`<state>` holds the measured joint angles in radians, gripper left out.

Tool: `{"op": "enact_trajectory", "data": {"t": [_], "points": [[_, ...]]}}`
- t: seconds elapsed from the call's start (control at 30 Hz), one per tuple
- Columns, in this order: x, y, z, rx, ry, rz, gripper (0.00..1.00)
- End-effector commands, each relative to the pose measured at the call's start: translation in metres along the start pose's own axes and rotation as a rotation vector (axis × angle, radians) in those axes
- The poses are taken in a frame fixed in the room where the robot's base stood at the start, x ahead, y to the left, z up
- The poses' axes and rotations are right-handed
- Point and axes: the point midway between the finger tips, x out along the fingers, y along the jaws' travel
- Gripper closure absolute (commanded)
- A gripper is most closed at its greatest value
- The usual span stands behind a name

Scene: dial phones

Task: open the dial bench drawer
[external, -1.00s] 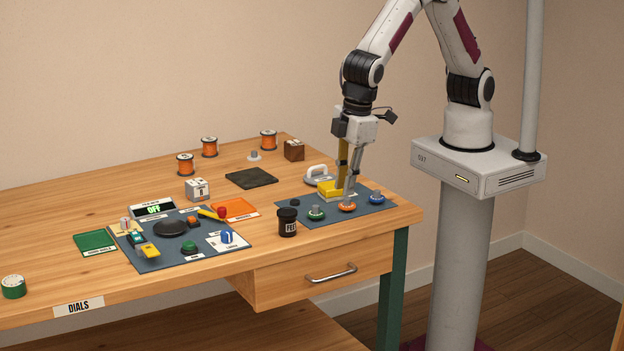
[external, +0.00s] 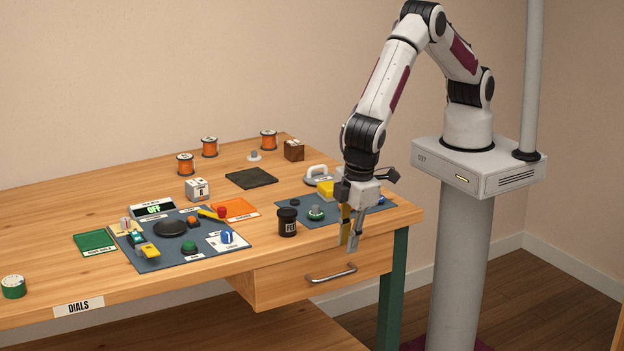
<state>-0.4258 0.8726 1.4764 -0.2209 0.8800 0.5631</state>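The bench drawer (external: 285,284) has a wooden front under the right part of the bench top and appears closed. Its curved metal handle (external: 331,274) is on the middle of the front. My gripper (external: 349,246) points down in front of the bench's front edge, above and slightly right of the handle. It does not appear to touch the handle. Its yellow finger and grey finger stand a little apart, with nothing visible between them. The gripper hides part of the blue mat and the dials behind it.
A black jar (external: 287,222) stands near the front edge, left of my gripper. A green bench leg (external: 392,290) stands right of the drawer. The space before the drawer looks clear.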

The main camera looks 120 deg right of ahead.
Motion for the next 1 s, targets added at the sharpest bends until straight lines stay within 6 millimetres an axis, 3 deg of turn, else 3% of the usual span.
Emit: {"op": "enact_trajectory", "data": {"t": [0.37,1.0], "points": [[0.008,0.000,0.000,0.000,-0.002,0.001,0.85],[0.072,0.001,0.000,0.000,0.000,0.000,0.85]]}}
